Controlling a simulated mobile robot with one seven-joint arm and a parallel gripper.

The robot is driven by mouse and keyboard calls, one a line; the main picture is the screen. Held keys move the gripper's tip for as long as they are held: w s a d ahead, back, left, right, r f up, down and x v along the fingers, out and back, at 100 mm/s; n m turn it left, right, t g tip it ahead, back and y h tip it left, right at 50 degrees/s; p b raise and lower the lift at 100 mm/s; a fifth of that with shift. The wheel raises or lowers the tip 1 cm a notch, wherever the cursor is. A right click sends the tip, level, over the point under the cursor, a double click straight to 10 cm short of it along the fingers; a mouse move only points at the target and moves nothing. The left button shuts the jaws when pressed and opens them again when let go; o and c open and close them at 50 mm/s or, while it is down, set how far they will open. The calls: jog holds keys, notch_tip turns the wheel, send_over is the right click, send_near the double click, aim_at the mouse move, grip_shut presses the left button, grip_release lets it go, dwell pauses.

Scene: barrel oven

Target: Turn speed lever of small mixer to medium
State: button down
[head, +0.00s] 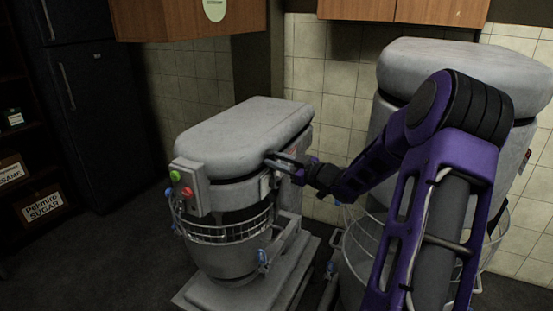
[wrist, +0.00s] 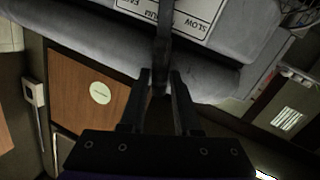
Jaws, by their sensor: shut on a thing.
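The small mixer (head: 235,130) stands left of centre in the head view, grey, with a green and a red button on its front box. My gripper (head: 276,161) reaches its right side from the right. In the wrist view my gripper (wrist: 161,76) is shut on the dark speed lever (wrist: 163,42), whose end lies between the fingertips. A white speed label (wrist: 186,12) beside the lever appears upside down; "SLOW" is readable and the rest is cut off. In the head view the lever is too small to tell apart from the fingers.
A larger grey mixer (head: 455,62) stands close on the right, partly behind my arm. The small mixer's wire bowl guard (head: 228,231) is below my gripper. Wooden cabinets (head: 405,9) hang above, and a dark fridge (head: 88,105) stands at the left.

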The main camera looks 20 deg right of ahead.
jog(key=c, duration=0.6)
grip_release()
jog(key=v, duration=1.7)
jog(key=shift+s+d+f+p, duration=0.1)
jog(key=shift+s+d+p, duration=0.05)
jog(key=shift+s+p, duration=0.15)
